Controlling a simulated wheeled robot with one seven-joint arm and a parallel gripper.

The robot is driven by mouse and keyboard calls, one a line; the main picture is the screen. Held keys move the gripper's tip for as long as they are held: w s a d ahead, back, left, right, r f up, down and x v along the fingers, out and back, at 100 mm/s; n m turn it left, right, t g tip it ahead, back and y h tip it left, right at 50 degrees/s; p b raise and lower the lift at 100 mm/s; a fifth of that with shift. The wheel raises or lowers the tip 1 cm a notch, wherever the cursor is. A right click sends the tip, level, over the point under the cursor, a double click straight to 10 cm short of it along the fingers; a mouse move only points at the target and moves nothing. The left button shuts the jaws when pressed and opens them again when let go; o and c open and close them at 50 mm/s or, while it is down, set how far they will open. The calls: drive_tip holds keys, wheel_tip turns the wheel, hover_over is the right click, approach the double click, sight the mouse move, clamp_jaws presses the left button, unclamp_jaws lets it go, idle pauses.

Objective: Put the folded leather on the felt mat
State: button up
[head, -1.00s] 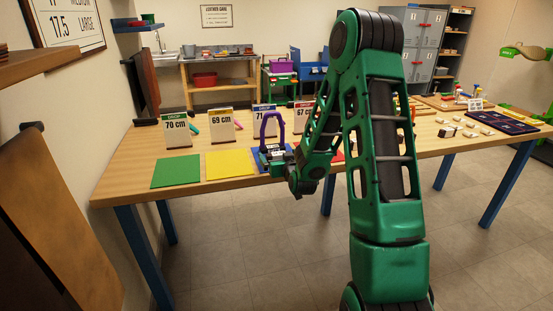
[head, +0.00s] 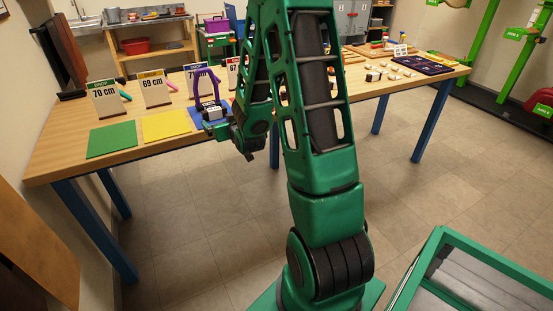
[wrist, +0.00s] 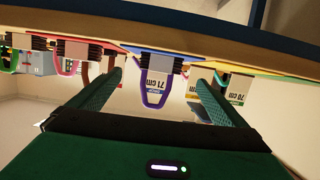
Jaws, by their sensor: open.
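A purple folded strap (head: 205,82), which looks like the folded leather, stands as an upright loop above a pale grey block (head: 213,112) at the blue mat (head: 194,114). In the upside-down wrist view, the purple loop (wrist: 143,93) meets a grey ribbed block (wrist: 152,64) on the blue mat (wrist: 128,50). My gripper (head: 222,122) is at the table's front edge beside the block. In the wrist view its fingers (wrist: 157,92) are apart, with the loop between them and gaps on both sides. A green mat (head: 112,139) and a yellow mat (head: 165,125) lie to the left.
Cards read 70 cm (head: 105,97) and 69 cm (head: 155,88); a 71 cm card (wrist: 156,84) stands behind the purple loop. A pink loop (wrist: 67,66) stands nearby. Small blocks and a dark blue tray (head: 425,63) occupy the table's right side. The floor (head: 200,230) before the table is clear.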

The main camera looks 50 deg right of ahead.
drive_tip(key=s+a+r+m+g+y, duration=0.1)
drive_tip(key=s+a+g, duration=0.2)
drive_tip(key=s, duration=1)
drive_tip(key=s+a+r+m+g+y, duration=0.1)
drive_tip(key=s+g, duration=0.5)
drive_tip(key=s, duration=0.7)
drive_tip(key=s+a+r+g+y, duration=0.3)
drive_tip(key=s+a+g, duration=0.2)
drive_tip(key=s, duration=0.9)
drive_tip(key=shift+r+m, duration=0.25)
drive_tip(key=shift+m, duration=0.15)
drive_tip(key=shift+w+a, duration=0.1)
